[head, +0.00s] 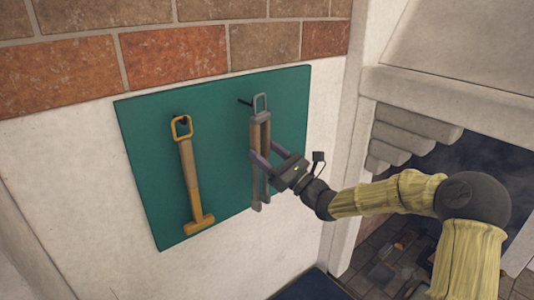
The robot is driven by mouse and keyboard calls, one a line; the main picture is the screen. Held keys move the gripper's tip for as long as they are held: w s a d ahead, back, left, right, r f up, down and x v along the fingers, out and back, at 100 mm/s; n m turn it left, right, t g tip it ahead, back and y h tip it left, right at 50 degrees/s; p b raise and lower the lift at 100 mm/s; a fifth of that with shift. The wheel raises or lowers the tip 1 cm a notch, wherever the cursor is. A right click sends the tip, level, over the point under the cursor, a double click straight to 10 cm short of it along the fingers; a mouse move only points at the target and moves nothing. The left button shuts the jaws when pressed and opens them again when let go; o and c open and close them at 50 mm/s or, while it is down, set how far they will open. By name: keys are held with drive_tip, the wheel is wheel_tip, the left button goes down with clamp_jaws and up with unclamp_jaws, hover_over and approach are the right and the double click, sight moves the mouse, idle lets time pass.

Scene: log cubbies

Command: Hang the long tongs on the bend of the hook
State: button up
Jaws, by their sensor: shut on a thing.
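The dark hook (244,102) sticks out of the board just left of the tongs' top loop (260,104). I cannot tell whether the loop touches the hook or is around it. The lower ends of the tongs point down and hang free below the gripper.
A yellow-handled tool (190,178) hangs on another dark hook (184,122) at the left of the green board (150,160). Brick (175,55) runs above the board.

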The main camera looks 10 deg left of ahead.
drive_tip(key=shift+w+a, duration=0.75)
drive_tip(key=shift+a, duration=0.1)
idle(0.6)
drive_tip(key=shift+w+a, duration=0.45)
drive_tip(key=shift+a, duration=0.05)
drive_tip(key=shift+w+a+f, duration=0.1)
idle(0.4)
drive_tip(key=shift+w+a+f+b, duration=0.15)
drive_tip(key=shift+w+a+b, duration=0.15)
drive_tip(key=shift+a+b, duration=0.05)
drive_tip(key=shift+f+b, duration=1)
drive_tip(key=shift+f, duration=0.15)
idle(1.6)
drive_tip(key=o, duration=0.5)
drive_tip(key=shift+c, duration=0.2)
